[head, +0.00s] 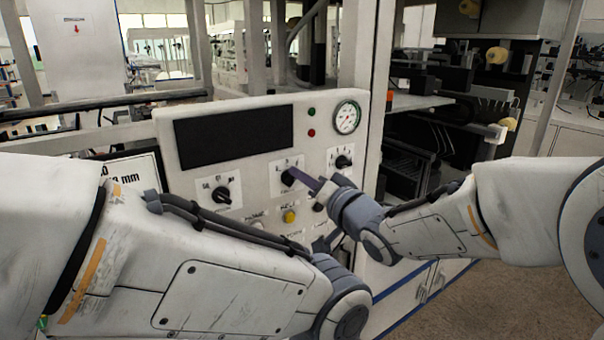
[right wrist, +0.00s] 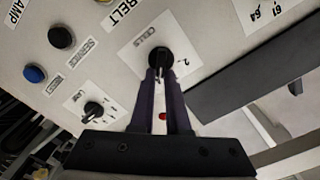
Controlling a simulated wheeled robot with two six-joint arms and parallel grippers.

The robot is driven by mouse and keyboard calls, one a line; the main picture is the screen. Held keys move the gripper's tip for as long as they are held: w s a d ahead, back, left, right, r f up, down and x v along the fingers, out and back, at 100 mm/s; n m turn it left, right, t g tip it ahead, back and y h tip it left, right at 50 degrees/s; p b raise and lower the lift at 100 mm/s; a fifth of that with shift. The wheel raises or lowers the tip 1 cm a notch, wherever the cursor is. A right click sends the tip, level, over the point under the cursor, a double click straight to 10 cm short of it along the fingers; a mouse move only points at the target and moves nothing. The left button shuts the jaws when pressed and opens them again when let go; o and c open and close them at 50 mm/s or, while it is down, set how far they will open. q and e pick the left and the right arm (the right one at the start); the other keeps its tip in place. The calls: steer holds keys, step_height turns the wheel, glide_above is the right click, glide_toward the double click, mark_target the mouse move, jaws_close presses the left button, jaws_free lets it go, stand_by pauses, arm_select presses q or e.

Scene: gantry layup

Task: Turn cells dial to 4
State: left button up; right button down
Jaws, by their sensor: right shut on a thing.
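The cells dial (head: 288,177) is a black knob on a white label, in the middle of the panel's row of dials in the head view. In the right wrist view the knob (right wrist: 160,57) sits beside the word CELLS, with a 2 visible to its right. My right gripper (right wrist: 160,75) has its two dark fingers closed around the knob's sides. In the head view the right gripper (head: 296,175) reaches the dial from the right. The fingers partly cover the knob, so I cannot tell which number it points to. My left gripper is mostly hidden behind its own arm.
The light panel (head: 235,165) also carries a dark screen (head: 233,133), a left dial (head: 221,195), a right dial (head: 343,162), a gauge (head: 347,117) and a yellow button (head: 289,216). My left forearm crosses low before the panel. Floor (head: 490,300) is clear at lower right.

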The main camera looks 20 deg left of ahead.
steer(key=shift+f+m, duration=0.15)
steer(key=shift+m, duration=0.15)
steer(key=c, duration=0.9)
jaws_free()
steer(key=b+v, duration=0.2)
steer(key=v, duration=0.8)
steer(key=shift+s+d, duration=0.2)
steer(key=shift+d, duration=0.05)
